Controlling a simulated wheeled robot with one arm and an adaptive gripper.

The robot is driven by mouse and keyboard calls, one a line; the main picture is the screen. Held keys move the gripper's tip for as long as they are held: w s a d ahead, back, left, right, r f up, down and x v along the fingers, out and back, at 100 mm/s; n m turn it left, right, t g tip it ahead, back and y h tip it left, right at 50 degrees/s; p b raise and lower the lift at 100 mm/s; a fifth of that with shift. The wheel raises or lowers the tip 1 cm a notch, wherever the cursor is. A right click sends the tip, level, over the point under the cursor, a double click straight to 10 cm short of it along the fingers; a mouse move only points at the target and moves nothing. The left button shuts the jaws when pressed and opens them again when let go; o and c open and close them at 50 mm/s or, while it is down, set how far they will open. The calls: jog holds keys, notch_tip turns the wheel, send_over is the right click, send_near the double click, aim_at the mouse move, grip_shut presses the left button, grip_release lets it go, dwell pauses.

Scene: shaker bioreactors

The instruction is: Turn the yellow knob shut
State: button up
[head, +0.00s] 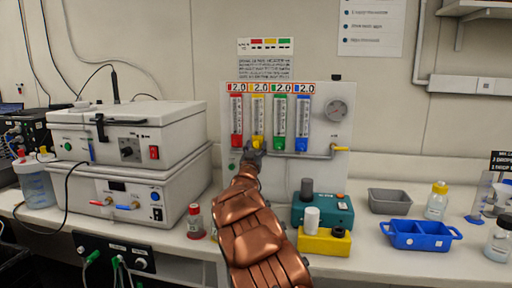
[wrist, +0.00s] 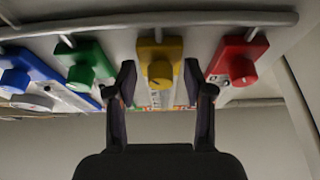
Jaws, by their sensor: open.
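The yellow knob (wrist: 160,72) sits at the lower end of the yellow flowmeter (head: 258,118) on the wall panel. In the wrist view my gripper (wrist: 168,80) is open, with one dark finger on each side of the yellow knob. I see a gap between each finger and the knob, and cannot tell how deep the fingers reach. In the head view my gripper (head: 254,150) is at the bottom of the yellow flowmeter and partly hides the knob.
The red knob (wrist: 241,69) and green knob (wrist: 81,77) flank the yellow one closely. A blue knob (wrist: 15,80) is farther left in the wrist view. A pipe (wrist: 150,20) runs along the panel. A teal device (head: 322,212) and stacked shakers (head: 130,165) stand on the bench.

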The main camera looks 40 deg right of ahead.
jog(key=shift+c, duration=0.4)
grip_shut()
